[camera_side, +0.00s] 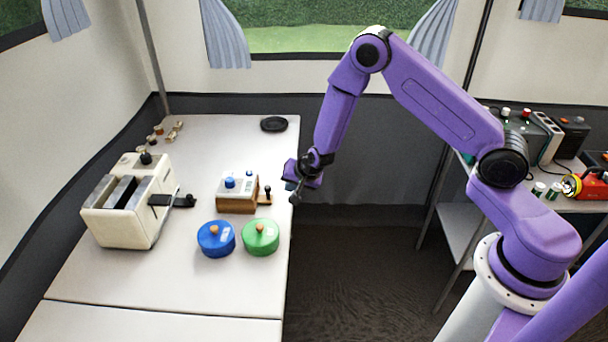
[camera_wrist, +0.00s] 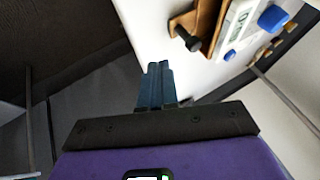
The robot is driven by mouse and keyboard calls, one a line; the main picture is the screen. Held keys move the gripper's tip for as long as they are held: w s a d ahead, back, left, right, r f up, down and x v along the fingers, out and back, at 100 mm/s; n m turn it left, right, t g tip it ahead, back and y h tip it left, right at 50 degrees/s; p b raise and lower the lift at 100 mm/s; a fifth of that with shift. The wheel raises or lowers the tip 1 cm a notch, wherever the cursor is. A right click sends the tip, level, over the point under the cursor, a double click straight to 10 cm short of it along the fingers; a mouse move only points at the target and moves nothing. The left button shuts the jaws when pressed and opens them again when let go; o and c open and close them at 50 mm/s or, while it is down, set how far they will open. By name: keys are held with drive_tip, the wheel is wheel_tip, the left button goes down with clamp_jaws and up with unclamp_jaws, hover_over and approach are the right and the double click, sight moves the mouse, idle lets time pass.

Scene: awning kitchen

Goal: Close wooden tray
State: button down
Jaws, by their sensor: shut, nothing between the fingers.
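The wooden tray (camera_side: 262,200) sticks out from the right side of a small box (camera_side: 237,207) with a wooden base and a white top on the table. A black knob (camera_side: 267,189) stands on its outer end. In the wrist view, the wooden tray (camera_wrist: 208,18) and its black knob (camera_wrist: 189,42) show at the upper right, with part of the box. My gripper (camera_side: 295,196) is just right of the tray, near the table's right edge, apart from the knob. Its fingers (camera_wrist: 157,85) are shut together with nothing between them.
A blue lidded pot (camera_side: 216,243) and a green one (camera_side: 261,243) stand in front of the box. A cream toaster-like appliance (camera_side: 122,218) with a black lever is on the left. A black disc (camera_side: 274,124) lies at the back.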

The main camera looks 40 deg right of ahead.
drive_tip(key=s+a+r+n+g+y, duration=0.2)
drive_tip(key=s+a+r+n, duration=0.35)
drive_tip(key=s+r, duration=0.4)
drive_tip(key=s+a+r+n+g+y, duration=0.25)
drive_tip(key=s+a+r+n, duration=0.35)
drive_tip(key=s, duration=0.7)
drive_tip(key=s+d+r+n+g+h, duration=0.1)
drive_tip(key=s+d+r+n+h, duration=0.1)
drive_tip(key=s+d+n, duration=0.3)
drive_tip(key=s+d+r+n+g+h, duration=0.1)
drive_tip(key=s+d+r+n, duration=0.4)
drive_tip(key=s, duration=0.7)
drive_tip(key=shift+d+r+n+h, duration=0.15)
drive_tip(key=shift+d+n+h, duration=0.2)
drive_tip(key=shift+d, duration=0.1)
